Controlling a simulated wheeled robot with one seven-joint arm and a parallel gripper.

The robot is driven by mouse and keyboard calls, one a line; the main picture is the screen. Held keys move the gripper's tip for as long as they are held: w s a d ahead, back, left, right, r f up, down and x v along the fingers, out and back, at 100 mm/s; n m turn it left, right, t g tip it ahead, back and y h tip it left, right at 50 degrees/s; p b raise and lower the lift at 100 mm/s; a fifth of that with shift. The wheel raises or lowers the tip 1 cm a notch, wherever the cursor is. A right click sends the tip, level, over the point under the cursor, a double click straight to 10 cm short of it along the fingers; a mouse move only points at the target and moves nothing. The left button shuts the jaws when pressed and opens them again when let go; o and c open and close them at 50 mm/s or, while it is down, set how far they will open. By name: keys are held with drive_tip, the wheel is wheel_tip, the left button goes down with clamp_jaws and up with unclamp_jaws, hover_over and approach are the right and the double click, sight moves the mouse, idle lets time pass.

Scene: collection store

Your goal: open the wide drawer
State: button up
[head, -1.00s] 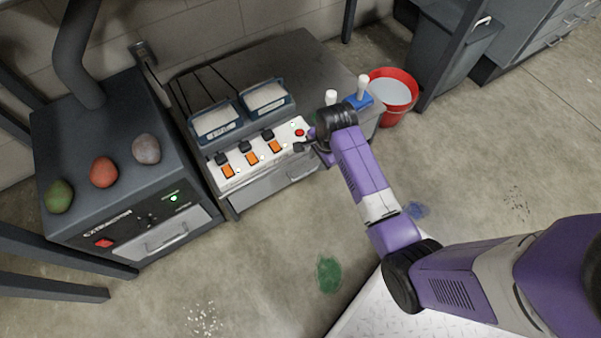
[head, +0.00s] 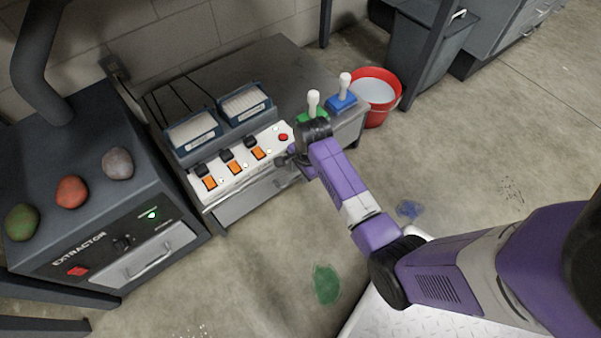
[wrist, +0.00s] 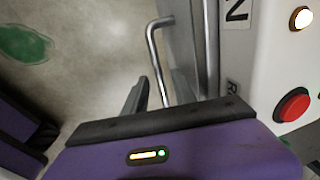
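The wide drawer (head: 245,203) is a grey front under the white switch panel, and it looks shut. Its metal bar handle shows in the wrist view (wrist: 154,50), rising beside the drawer front. My gripper (head: 283,160) is at the right part of this drawer front, just below the red button, and hides part of the handle in the head view. In the wrist view, one dark finger of my gripper (wrist: 158,90) is left of the bar with a small gap. A second dark shape lies right of the bar, so the fingers appear apart around it.
The white panel (head: 235,170) carries orange switches and a red button (head: 283,137). The dark extractor (head: 95,225) stands left. The floor in front is clear apart from flat stains.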

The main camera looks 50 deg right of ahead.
clamp_jaws()
idle(1.3)
